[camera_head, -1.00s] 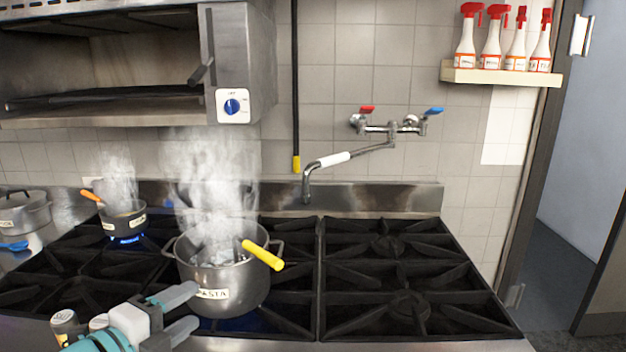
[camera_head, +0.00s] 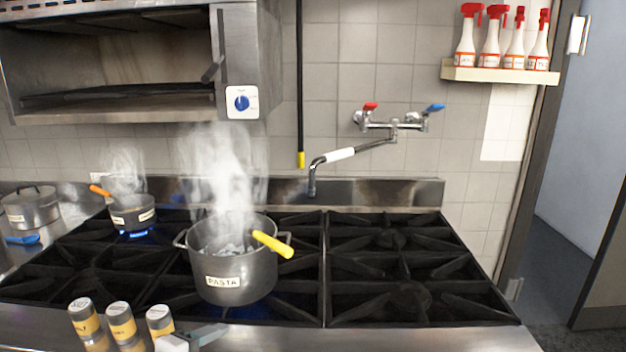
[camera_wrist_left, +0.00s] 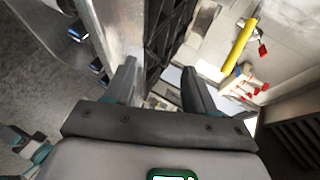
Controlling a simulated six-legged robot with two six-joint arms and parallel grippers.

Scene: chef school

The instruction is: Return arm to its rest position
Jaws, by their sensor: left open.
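The rest of my left arm is out of the head view. My right gripper is not in view.
A steaming pot labelled PASTA (camera_head: 233,280) with a yellow handle (camera_head: 272,244) stands on the black stove grates (camera_head: 400,285). Three shaker jars (camera_head: 121,322) stand at the front edge. A small pan (camera_head: 133,217) steams over a blue flame. The right grates are empty.

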